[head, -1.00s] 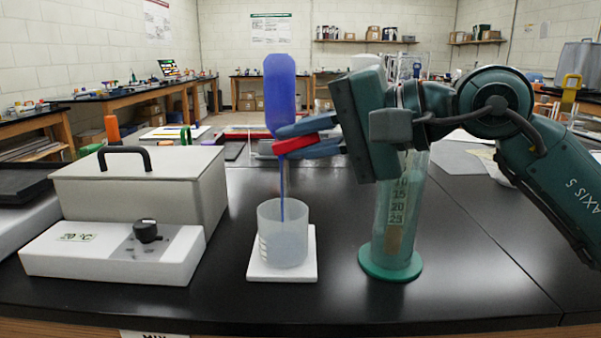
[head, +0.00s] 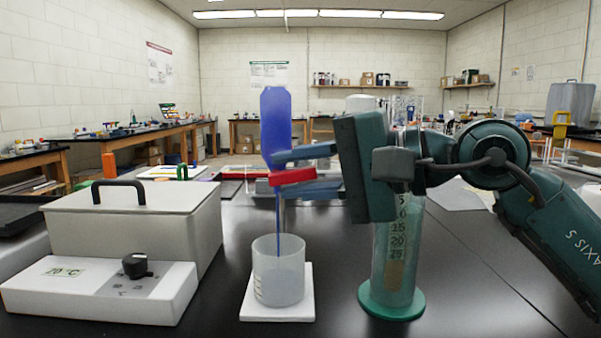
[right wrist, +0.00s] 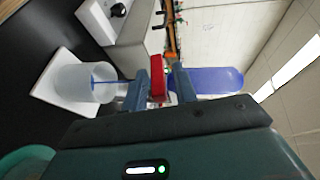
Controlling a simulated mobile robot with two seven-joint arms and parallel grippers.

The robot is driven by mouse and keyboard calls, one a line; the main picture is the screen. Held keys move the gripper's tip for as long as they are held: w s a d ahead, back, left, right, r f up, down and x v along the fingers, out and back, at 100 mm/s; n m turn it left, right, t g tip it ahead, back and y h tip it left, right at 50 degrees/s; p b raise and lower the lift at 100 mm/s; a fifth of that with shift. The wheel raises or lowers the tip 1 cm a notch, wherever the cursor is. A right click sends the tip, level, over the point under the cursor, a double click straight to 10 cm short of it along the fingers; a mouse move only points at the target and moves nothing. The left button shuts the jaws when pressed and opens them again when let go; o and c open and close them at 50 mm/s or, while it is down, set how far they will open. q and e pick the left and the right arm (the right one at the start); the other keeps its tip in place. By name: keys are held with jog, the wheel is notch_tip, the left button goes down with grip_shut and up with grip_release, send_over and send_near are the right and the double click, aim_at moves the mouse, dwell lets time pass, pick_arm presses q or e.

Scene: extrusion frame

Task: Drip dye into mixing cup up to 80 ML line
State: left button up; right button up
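The white translucent mixing cup (head: 278,285) stands upright on a white square plate (head: 262,315). Above it is an upright blue dye bottle or reservoir (head: 276,120) with a red bar (head: 292,177) at its lower end. A thin blue line, stream or tube, runs from there down into the cup. It also reaches the cup in the right wrist view (right wrist: 85,92). The liquid level cannot be read. My right gripper (head: 290,172) is open, its fingers either side of the red bar; a gap shows beside the bar in the right wrist view. My left gripper is not in view.
A white box with a black handle (head: 140,225) and a knobbed front panel stands left of the cup. A clear graduated cylinder on a green base (head: 392,302) stands right, partly behind my right gripper. Black bench is clear at the front right.

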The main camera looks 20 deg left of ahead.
jog(key=shift+o, duration=0.5)
jog(key=v, duration=1.3)
jog(key=shift+d, duration=0.1)
